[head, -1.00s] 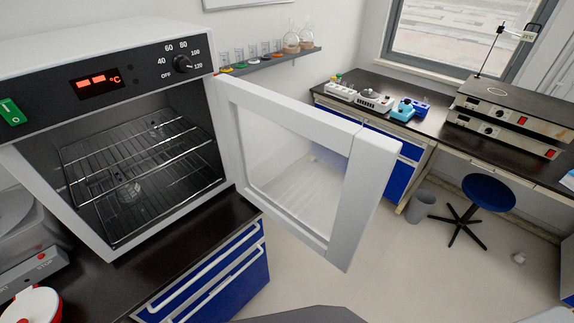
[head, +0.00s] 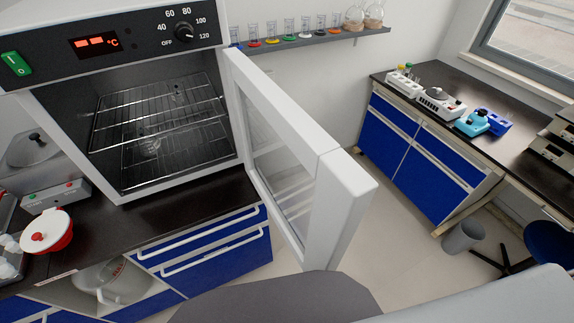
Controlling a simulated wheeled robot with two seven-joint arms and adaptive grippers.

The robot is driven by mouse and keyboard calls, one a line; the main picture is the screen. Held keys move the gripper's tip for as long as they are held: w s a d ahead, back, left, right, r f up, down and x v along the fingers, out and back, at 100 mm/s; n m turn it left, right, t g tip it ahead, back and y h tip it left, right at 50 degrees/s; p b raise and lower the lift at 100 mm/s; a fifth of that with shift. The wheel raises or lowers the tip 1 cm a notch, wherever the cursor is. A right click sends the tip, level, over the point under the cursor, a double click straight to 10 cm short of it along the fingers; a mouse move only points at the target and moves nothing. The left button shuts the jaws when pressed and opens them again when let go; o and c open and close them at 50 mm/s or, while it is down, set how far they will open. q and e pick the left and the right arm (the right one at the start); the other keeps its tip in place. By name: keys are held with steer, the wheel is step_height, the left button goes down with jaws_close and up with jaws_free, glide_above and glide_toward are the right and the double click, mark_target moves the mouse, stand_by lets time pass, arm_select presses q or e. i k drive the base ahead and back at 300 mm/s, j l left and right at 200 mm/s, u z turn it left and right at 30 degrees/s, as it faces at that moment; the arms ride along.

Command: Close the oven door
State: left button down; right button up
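The oven (head: 130,30) stands on the dark counter at the upper left in the head view, with a red display and a dial on its black panel. Its chamber is exposed and holds wire racks (head: 160,115) with small glassware on them. The white oven door (head: 340,205) with a glass pane stands wide open. It is hinged at the oven's right side and its free edge points towards me. Neither my left nor my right gripper is in view.
A red-and-white container (head: 46,232) stands on the counter (head: 170,205) at left. Blue drawers (head: 205,245) lie below the oven. A shelf with flasks (head: 300,38) hangs behind the door. A bin (head: 462,237) and blue stool (head: 550,245) stand at right.

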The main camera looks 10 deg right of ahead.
mark_target(317, 195)
steer(key=l+u, duration=0.35)
steer(key=l, duration=0.2)
steer(key=k+l+u, duration=0.1)
steer(key=l+u, duration=0.25)
steer(key=l, duration=0.15)
steer(key=k+l+u, duration=0.15)
steer(key=l+u, duration=0.15)
steer(key=l, duration=0.25)
